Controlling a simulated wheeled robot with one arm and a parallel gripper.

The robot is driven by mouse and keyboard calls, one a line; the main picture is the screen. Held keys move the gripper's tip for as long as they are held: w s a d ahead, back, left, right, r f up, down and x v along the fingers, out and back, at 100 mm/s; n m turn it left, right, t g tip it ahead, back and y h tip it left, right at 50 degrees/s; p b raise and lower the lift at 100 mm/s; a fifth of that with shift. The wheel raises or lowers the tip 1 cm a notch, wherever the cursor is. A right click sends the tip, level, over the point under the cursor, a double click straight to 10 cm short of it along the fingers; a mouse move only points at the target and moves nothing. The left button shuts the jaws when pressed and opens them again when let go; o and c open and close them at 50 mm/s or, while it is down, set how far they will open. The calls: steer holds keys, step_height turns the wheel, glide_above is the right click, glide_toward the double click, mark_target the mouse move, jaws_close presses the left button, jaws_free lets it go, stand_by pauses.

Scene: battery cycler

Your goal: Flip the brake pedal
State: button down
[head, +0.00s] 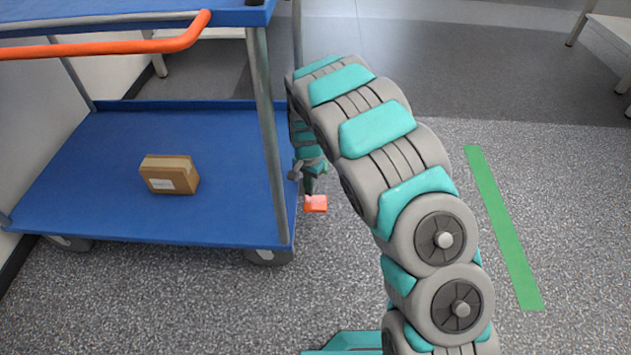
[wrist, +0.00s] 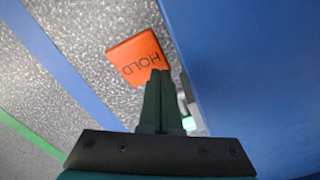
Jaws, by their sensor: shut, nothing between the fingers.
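The brake pedal is an orange plate (head: 316,204) low at the right side of the blue cart, near its front right post. In the wrist view the orange pedal (wrist: 137,60) shows the word "HOLD". My gripper (head: 309,188) is shut and empty, with its fingers pointing down at the pedal. In the wrist view the dark green fingertips (wrist: 159,76) overlap the pedal's lower right edge. I cannot tell whether they touch it. The pedal's mount is mostly hidden behind the fingers and the cart.
The blue cart (head: 110,215) has a lower shelf with a cardboard box (head: 170,175), a metal post (head: 270,150) and an orange handle (head: 110,47). Its blue side (wrist: 245,80) is close to my fingers. The speckled floor to the right is clear, with a green tape strip (head: 502,228).

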mark_target(309, 198)
steer(key=shift+f, duration=1.95)
stand_by(1.1)
steer(key=shift+r, duration=0.1)
steer(key=shift+r+p, duration=0.8)
steer(key=shift+r, duration=2.65)
